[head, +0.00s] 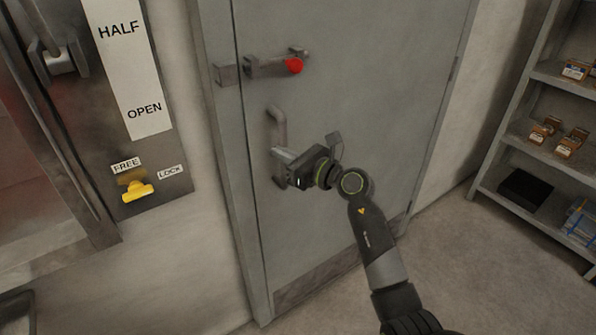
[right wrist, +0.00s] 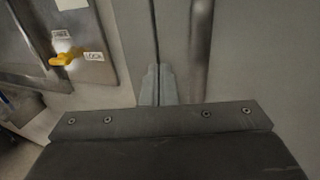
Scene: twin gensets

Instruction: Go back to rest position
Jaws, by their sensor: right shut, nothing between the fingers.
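My right arm reaches in from the bottom right in the head view. My right gripper (head: 281,156) is at the handle (head: 277,122) of the grey metal door (head: 360,100), covering part of the handle's length. In the right wrist view my right gripper's fingertips (right wrist: 158,82) are together with nothing between them. The handle's vertical bar (right wrist: 199,50) stands just right of the fingers there, and I cannot tell if they touch. My left gripper is not in view.
A bolt with a red knob (head: 294,65) is above the handle on the door. A panel with a yellow lever (head: 137,191) between FREE and LOCK labels is at the left. A shelf unit (head: 530,155) with small boxes stands at the right. The floor (head: 460,255) before it is clear.

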